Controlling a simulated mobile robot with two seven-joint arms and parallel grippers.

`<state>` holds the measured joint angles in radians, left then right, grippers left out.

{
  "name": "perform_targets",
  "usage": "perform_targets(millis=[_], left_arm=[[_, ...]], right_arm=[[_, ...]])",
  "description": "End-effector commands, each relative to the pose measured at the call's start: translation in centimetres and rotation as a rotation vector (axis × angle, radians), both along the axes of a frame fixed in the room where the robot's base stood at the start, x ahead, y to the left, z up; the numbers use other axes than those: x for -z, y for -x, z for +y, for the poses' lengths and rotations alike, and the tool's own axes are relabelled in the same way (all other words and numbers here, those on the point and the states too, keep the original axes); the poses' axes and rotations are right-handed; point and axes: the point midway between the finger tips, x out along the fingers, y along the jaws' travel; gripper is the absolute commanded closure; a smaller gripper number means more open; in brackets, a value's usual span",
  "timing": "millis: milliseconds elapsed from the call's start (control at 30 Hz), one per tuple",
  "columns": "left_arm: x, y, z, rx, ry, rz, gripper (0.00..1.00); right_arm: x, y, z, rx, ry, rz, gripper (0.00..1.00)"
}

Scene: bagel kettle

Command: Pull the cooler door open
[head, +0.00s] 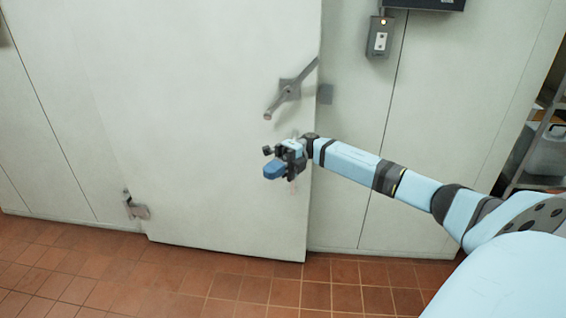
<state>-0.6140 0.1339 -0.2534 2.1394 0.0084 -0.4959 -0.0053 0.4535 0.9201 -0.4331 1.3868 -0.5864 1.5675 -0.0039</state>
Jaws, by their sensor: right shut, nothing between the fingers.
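The cooler door (190,110) is a large white panel in the head view. Its right edge stands by the wall, and it looks closed or nearly so. A grey lever handle (291,88) sits near that edge, tilted from lower left to upper right. A metal hinge (134,206) is at the lower left. My right gripper (270,162) is shut and empty, in front of the door just below the handle's lower end. It appears apart from the handle. My left gripper is not in view.
A grey switch box (380,37) is on the white wall right of the door, with a dark unit (428,4) above it. A metal shelf (535,145) with containers stands at the far right. The red tile floor (200,285) before the door is clear.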

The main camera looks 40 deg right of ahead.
Motion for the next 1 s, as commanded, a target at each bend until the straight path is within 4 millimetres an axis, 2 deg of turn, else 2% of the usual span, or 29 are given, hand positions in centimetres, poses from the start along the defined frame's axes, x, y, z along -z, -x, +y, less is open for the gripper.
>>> perform_targets(millis=[100,333,500,1000], left_arm=[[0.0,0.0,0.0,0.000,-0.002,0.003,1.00],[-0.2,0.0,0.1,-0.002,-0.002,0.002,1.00],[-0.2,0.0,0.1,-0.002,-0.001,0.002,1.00],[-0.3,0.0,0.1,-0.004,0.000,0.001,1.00]], right_arm=[[-0.1,0.3,2.4,-0.002,0.000,0.000,1.00],[0.0,0.5,5.2,0.000,-0.001,0.000,1.00],[0.0,0.6,5.8,0.001,0.000,0.000,1.00],[0.0,0.6,5.9,0.002,0.000,0.000,1.00]])
